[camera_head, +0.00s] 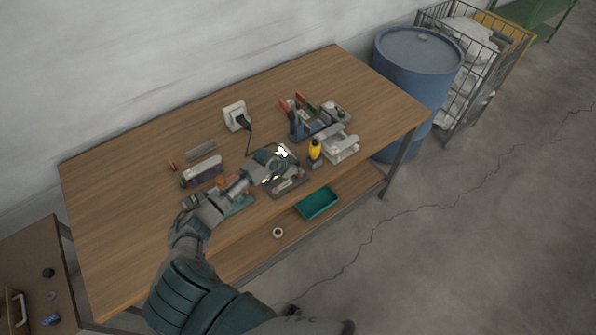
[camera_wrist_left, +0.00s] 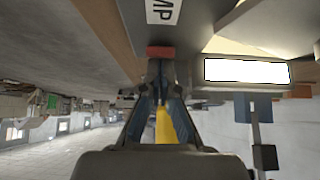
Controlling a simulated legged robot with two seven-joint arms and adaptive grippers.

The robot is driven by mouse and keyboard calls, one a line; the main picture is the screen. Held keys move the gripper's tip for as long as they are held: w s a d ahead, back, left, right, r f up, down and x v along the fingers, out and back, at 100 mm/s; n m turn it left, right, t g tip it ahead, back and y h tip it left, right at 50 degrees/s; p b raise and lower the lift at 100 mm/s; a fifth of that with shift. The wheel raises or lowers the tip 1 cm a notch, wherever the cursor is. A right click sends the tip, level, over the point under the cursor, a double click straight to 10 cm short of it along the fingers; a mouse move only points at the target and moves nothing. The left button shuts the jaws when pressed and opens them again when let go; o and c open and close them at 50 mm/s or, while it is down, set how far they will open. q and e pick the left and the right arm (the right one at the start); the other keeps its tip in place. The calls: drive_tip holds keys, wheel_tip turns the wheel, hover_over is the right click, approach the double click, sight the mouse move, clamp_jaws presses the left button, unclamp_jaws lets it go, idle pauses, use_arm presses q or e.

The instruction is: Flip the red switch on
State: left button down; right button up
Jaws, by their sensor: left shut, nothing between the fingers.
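The red switch (camera_wrist_left: 160,52) shows in the left wrist view as a small red block on a dark grey device (camera_wrist_left: 100,30), just past my fingertips. My left gripper (camera_wrist_left: 160,76) is shut and empty, with its tips very close to the switch; I cannot tell if they touch it. A bright white panel (camera_wrist_left: 246,71) glows beside the tips. In the head view my left gripper (camera_head: 276,163) reaches over the device near the table's front edge and hides the switch. A bright glow shows at the gripper there. My right gripper is not in view.
The wooden table (camera_head: 120,210) also holds a white socket block (camera_head: 236,116) with a black cable, a tool holder (camera_head: 310,122), a yellow-and-black tool (camera_head: 315,151) and a light grey device (camera_head: 340,146). A teal tray (camera_head: 318,203) lies on the lower shelf. A blue barrel (camera_head: 415,75) stands right.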

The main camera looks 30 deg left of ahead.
use_arm(q)
drive_tip(key=shift+d+f, duration=0.1)
drive_tip(key=shift+d, duration=0.05)
drive_tip(key=shift+w, duration=0.1)
drive_tip(key=shift+w+d, duration=0.15)
drive_tip(key=shift+w, duration=0.45)
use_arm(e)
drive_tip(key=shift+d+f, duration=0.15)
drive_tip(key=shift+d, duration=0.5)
